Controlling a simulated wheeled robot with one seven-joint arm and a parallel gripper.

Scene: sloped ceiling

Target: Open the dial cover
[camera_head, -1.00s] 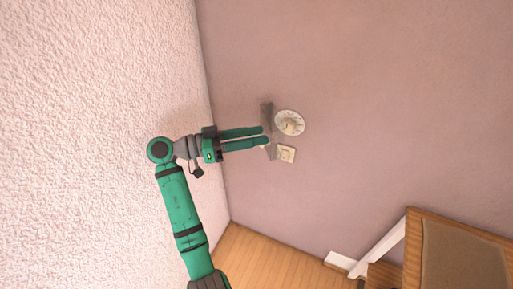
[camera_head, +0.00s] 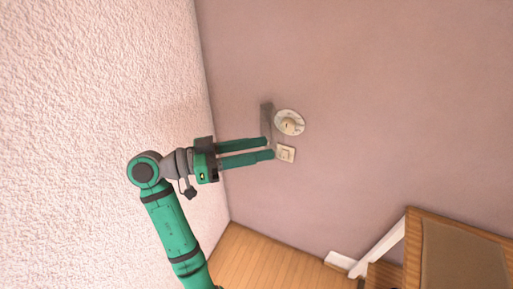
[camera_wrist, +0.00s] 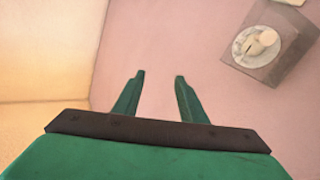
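A round white dial (camera_head: 289,122) with a raised knob is on the mauve wall; it also shows at the upper right of the wrist view (camera_wrist: 246,46). A grey, see-through-looking panel, seemingly the dial cover (camera_head: 266,116), stands beside the dial on its left; in the wrist view a grey square shape (camera_wrist: 288,62) surrounds the dial. Whether it is hinged cannot be told. My gripper (camera_head: 270,148) is open and empty, its fingers apart just below and left of the dial. In the wrist view its fingertips (camera_wrist: 160,75) are clear of the cover.
A small square cream switch plate (camera_head: 286,153) is below the dial, close to my lower fingertip. A rough white wall (camera_head: 90,80) runs close along the left. A wooden chair or furniture piece (camera_head: 455,250) is at the lower right. The wall to the right is clear.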

